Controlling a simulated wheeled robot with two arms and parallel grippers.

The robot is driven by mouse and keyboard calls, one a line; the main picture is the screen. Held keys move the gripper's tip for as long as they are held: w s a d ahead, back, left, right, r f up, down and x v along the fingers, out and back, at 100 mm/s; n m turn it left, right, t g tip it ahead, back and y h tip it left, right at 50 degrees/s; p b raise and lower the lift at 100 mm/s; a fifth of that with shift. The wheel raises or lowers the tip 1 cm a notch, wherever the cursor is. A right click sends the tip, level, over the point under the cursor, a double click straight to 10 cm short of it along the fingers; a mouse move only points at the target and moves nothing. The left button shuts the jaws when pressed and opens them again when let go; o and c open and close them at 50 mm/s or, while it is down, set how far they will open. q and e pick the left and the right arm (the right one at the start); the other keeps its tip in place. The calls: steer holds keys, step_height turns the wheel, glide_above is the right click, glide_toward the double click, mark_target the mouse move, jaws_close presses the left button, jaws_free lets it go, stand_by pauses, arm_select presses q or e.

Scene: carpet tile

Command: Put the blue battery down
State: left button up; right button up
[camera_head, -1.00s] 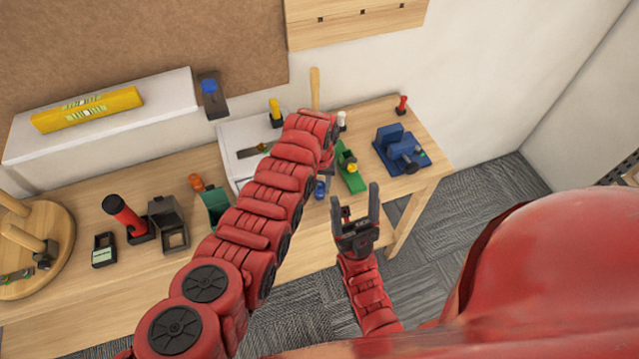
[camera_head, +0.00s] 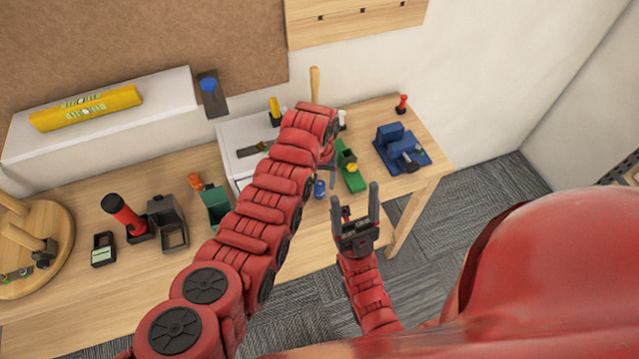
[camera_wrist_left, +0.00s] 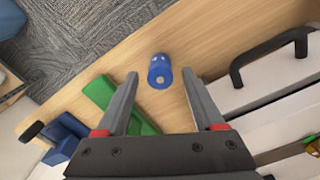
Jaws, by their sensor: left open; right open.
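The blue battery (camera_wrist_left: 160,72) stands on the wooden bench top in the left wrist view, just beyond and between the open fingers of my left gripper (camera_wrist_left: 163,88). Nothing is between those fingers. In the head view the blue battery (camera_head: 319,188) shows beside the front edge of the bench, right of my left arm. My left gripper (camera_head: 328,168) is mostly hidden there behind its own wrist. My right gripper (camera_head: 355,207) is open and empty in front of the bench edge.
A white drawer unit (camera_head: 240,140) with a black handle (camera_wrist_left: 268,57) stands close on the other side. Bare bench top (camera_wrist_left: 205,35) surrounds the battery.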

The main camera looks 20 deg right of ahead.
mark_target(320, 184)
arm_select(q)
step_height(320, 184, up, 6)
steer(key=b, duration=0.2)
steer(key=shift+b, duration=0.3)
step_height(320, 184, up, 4)
steer(key=shift+r+p, duration=0.25)
steer(key=shift+p, duration=0.95)
steer(key=shift+f, duration=0.1)
